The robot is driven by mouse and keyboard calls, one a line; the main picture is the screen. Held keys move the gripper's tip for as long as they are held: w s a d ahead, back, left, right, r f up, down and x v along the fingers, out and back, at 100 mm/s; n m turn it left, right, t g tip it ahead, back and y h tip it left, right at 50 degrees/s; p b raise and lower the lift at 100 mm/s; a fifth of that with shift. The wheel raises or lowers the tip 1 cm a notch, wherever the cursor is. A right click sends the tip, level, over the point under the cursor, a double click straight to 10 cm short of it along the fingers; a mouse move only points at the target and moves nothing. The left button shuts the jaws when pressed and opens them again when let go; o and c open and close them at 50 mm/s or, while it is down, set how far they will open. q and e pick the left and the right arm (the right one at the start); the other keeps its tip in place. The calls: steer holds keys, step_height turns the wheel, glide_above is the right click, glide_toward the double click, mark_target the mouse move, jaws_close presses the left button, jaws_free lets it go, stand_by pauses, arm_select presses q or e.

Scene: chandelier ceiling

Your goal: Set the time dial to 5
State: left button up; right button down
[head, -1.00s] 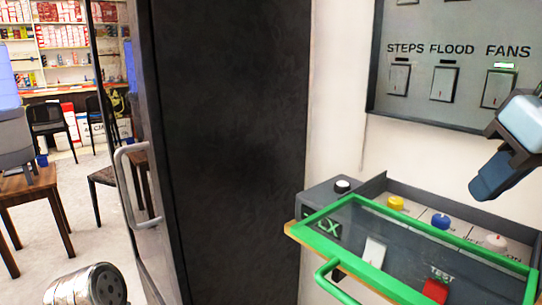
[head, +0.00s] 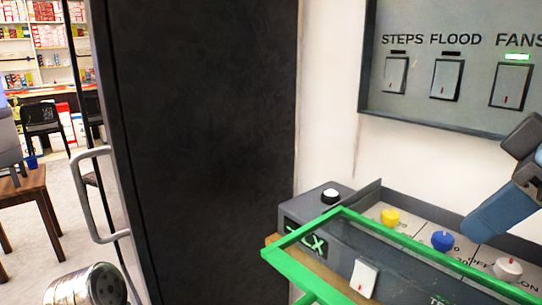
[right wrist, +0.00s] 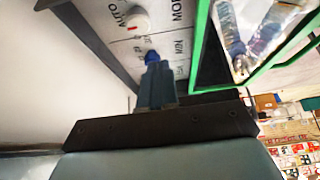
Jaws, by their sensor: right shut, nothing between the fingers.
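The blue dial (head: 442,240), with numbers and "MIN" lettered beside it in the right wrist view, sits on the pale panel of a grey box, between a yellow knob (head: 390,217) and a pinkish-white knob (head: 508,268). My right gripper (head: 480,226) is shut and empty, its tips just right of the blue dial in the head view. In the right wrist view the shut fingers (right wrist: 155,75) point at the blue dial (right wrist: 152,57) and overlap its near edge. I cannot tell whether they touch it. The dial's exact setting is too small to read.
A green-framed clear cover (head: 390,245) projects in front of the knobs. A switch panel (head: 430,117) marked STEPS, FLOOD and FANS is on the wall above. A dark door (head: 205,150) with a grey handle stands left. A white-topped button (head: 331,196) is on the box.

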mark_target(442, 243)
arm_select(q)
steer(key=shift+a+f+b, duration=0.1)
steer(key=shift+f+b, duration=0.95)
steer(key=shift+f, duration=0.4)
arm_select(e)
steer(key=shift+f, duration=1.6)
arm_select(q)
steer(key=shift+r, duration=0.1)
arm_select(e)
steer(key=shift+w, duration=0.1)
